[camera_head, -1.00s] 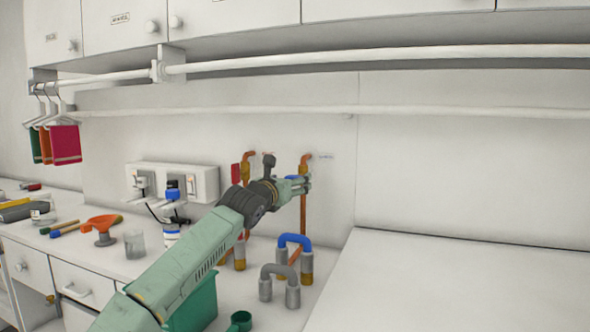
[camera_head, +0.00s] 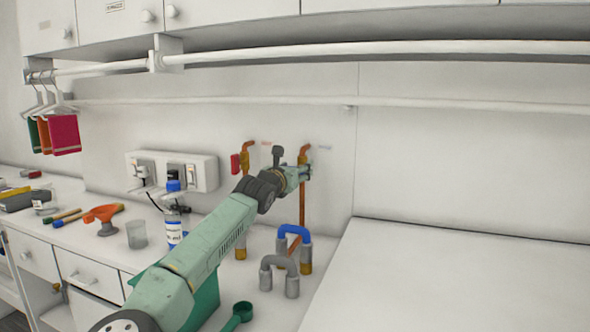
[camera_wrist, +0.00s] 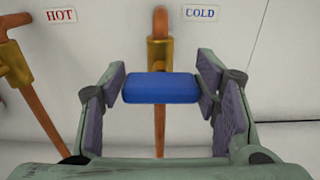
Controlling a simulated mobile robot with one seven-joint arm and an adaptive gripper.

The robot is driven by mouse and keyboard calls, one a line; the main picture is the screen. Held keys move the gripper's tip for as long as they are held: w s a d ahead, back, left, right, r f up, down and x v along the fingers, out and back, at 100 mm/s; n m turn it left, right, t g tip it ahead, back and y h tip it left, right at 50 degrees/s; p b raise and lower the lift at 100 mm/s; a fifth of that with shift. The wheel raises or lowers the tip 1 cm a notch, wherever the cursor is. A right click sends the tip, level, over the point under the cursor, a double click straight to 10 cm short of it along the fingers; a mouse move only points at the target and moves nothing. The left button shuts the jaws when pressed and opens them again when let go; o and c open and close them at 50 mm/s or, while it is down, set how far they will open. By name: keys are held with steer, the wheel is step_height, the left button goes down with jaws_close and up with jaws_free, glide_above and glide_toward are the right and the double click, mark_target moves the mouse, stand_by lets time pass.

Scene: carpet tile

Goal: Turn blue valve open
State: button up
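The blue valve handle (camera_wrist: 161,88) lies level across a brass valve body (camera_wrist: 160,53) on a copper pipe (camera_wrist: 160,132), below a COLD label (camera_wrist: 200,13) in the wrist view. My gripper (camera_wrist: 160,92) is open, with one finger pad on each side of the handle. The right pad is very near the handle's right end; I cannot tell if it touches. A gap shows at the left. In the head view my gripper (camera_head: 303,173) is at the right-hand copper pipe (camera_head: 302,205) and hides most of the blue handle.
A red valve handle (camera_head: 235,164) and the HOT label (camera_wrist: 60,15) are just left. The wall at right is clear.

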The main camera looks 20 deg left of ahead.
steer(key=c, duration=0.7)
steer(key=shift+f+b, duration=0.15)
steer(key=shift+b, duration=0.25)
steer(key=b, duration=0.1)
steer(key=n+b, duration=0.1)
steer(key=b, duration=0.1)
steer(key=shift+f+n, duration=0.25)
steer(key=shift+n, duration=0.05)
steer(key=n+b, duration=0.4)
steer(key=b, duration=0.4)
steer(key=shift+a, duration=0.15)
steer(key=n+b, duration=0.2)
steer(key=n, duration=0.1)
steer(key=shift+b, duration=0.4)
steer(key=n+b, duration=0.3)
steer(key=shift+a+r+n, duration=0.1)
steer(key=shift+a+n, duration=0.05)
steer(key=shift+n, duration=0.15)
steer(key=n+b, duration=0.2)
steer(key=n, duration=0.3)
steer(key=shift+n+b, duration=0.3)
steer(key=shift+b, duration=0.1)
